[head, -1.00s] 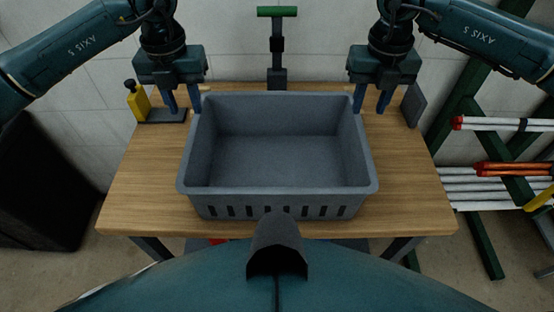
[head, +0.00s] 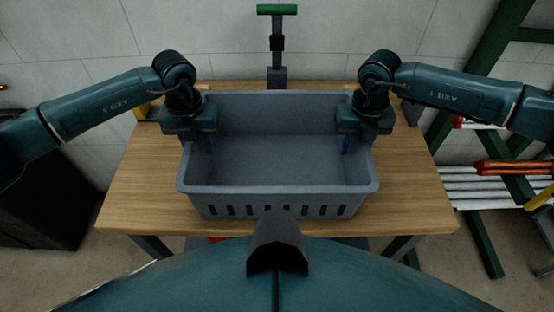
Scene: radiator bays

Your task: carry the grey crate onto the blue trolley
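The grey crate (head: 278,198) is an open, empty tub with a slotted front wall, sitting level on the wooden table. My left gripper (head: 198,142) is low over the crate's left side wall, with one blue finger visible just inside the crate. My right gripper (head: 357,142) is at the right side wall in the same way, one blue finger inside. The outer fingers are hidden, so I cannot tell whether either gripper is closed on the wall. No blue trolley is in view.
The wooden table (head: 415,205) has bare top left and right of the crate. A green-topped post (head: 277,50) stands behind it. A yellow bottle (head: 141,112) is partly hidden at the back left. A rack with pipes (head: 490,185) stands right, a black box (head: 40,205) left.

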